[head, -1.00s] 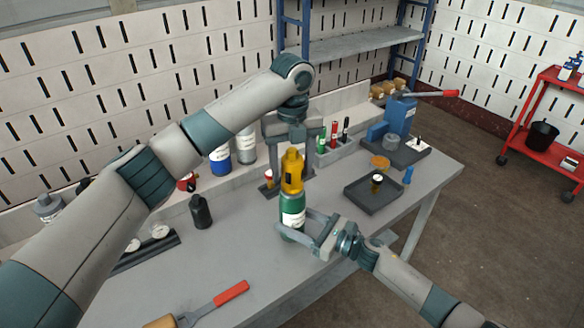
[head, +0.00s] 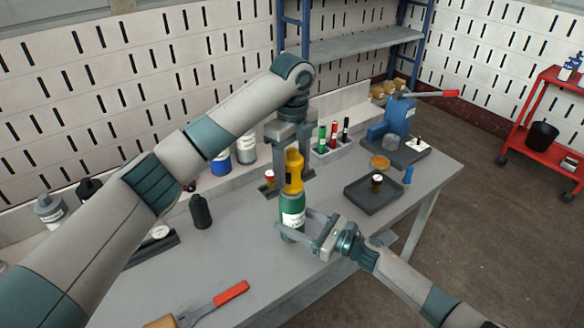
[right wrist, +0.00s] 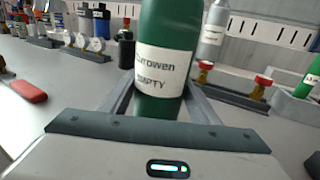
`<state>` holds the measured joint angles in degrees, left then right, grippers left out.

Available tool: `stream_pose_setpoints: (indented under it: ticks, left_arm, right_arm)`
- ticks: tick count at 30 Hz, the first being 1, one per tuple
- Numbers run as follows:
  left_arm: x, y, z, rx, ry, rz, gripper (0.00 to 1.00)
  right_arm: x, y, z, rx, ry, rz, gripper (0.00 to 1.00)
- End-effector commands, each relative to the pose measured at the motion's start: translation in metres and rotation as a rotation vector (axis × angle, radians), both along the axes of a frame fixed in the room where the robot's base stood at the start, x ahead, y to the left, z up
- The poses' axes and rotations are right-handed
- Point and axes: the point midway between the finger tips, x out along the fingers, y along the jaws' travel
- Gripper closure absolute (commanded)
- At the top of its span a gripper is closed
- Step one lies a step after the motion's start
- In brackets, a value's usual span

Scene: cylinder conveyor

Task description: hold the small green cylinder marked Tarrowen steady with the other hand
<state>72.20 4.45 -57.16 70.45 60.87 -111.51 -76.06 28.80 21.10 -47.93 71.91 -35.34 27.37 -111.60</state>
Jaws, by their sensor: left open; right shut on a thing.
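The small green cylinder (head: 291,214) stands upright near the middle of the workbench, with a yellow cap-like piece (head: 293,172) on top. In the right wrist view the green cylinder (right wrist: 164,100) shows a white label reading "Tarrowen" and "EMPTY"; its top is out of that picture. My right gripper (head: 305,228) is shut on its body from the right, low on the label's side. My left gripper (head: 291,158) is open, pointing down at the yellow piece from above. Whether its fingers touch the piece cannot be told.
A dark bottle (head: 201,212) stands left, and a red-handled tool (head: 231,293) lies in front. The bench between is clear.

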Motion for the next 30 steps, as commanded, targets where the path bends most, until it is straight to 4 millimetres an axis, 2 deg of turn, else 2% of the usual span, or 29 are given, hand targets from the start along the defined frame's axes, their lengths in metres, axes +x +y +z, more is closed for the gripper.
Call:
stream_pose_setpoints:
  ticks: [5,19,30]
  left_arm:
    - [-0.0001,0.0,-0.0006,-0.001,0.001,0.116,0.44]
    - [-0.0001,-0.0002,-0.0005,-0.001,0.001,0.175,0.44]
    - [-0.0003,-0.0007,-0.0007,-0.002,0.002,0.551,0.44]
  right_arm:
    - [0.0,-0.0001,-0.0001,-0.001,-0.001,0.0,0.71]
    - [-0.0001,-0.0001,-0.0001,0.0,0.0,0.0,0.71]
    - [0.0,0.0,-0.0001,0.0,0.0,0.0,0.71]
